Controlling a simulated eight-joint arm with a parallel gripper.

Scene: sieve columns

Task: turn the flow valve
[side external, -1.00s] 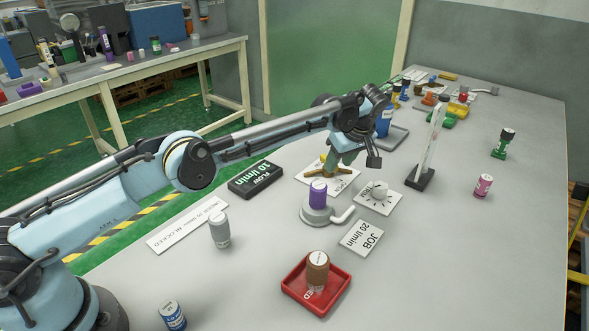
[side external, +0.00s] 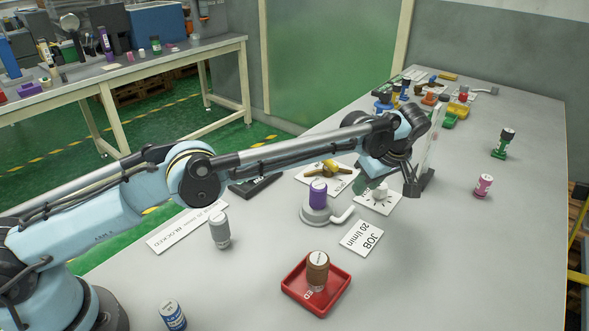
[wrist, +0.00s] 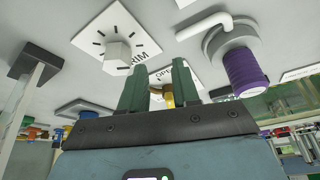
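The brass-yellow flow valve (side external: 328,168) sits on a white plate marked OPEN, behind the purple-capped column. In the wrist view the valve (wrist: 168,95) shows between my fingers, partly hidden. A white TRIM knob (side external: 380,190) stands on its dial plate to the right of the valve; it also shows in the wrist view (wrist: 117,50). My gripper (wrist: 158,75) is open and empty, its two green fingers apart. In the side view my gripper (side external: 364,184) is right of the valve, above the area by the TRIM plate, apart from the valve.
The purple-capped column (side external: 318,194) stands on a round base with a white spout. A JOB 20 l/min card (side external: 361,238) lies in front. A clear upright panel (side external: 434,140) stands right of my wrist. A red tray (side external: 338,299) holds a brown-capped column. My arm partly hides the black flow display (side external: 262,187).

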